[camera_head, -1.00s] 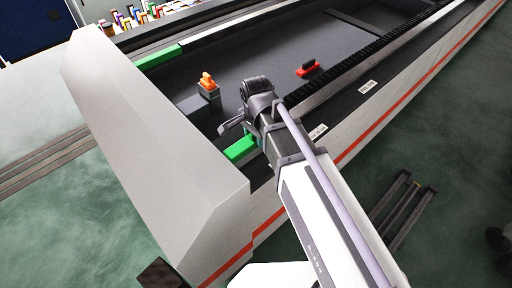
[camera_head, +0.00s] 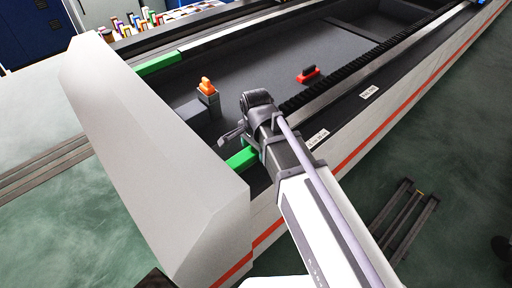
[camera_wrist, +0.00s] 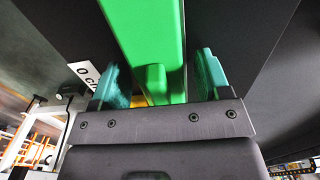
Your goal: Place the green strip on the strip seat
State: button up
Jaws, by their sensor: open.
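One green strip (camera_head: 242,158) lies on the near rim of the machine bed, at its left end. A second green strip (camera_head: 158,64) lies on the far rim. In the wrist view a long green strip (camera_wrist: 145,30) with a short raised green tab (camera_wrist: 156,84) fills the middle. My gripper (camera_wrist: 161,80) is open, with one teal finger on each side of the tab and visible gaps between. In the head view my gripper (camera_head: 236,138) is beside the near strip and partly hides it. I cannot make out a separate strip seat.
An orange-topped block (camera_head: 207,90) and a red block with a black base (camera_head: 308,76) stand in the dark bed (camera_head: 275,65). A large pale end housing (camera_head: 150,150) rises at the left. Several coloured items (camera_head: 140,22) stand behind.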

notch_tip(320, 180, up, 12)
jog(key=p, duration=1.2)
jog(key=shift+r, duration=0.25)
jog(key=s+d+n, duration=0.3)
jog(key=d+n, duration=0.2)
jog(key=d, duration=0.2)
jog(key=s+d+n, duration=0.3)
jog(key=d+n, duration=0.2)
jog(key=d, duration=0.3)
jog(key=shift+s, duration=0.4)
jog(key=shift+d, duration=0.1)
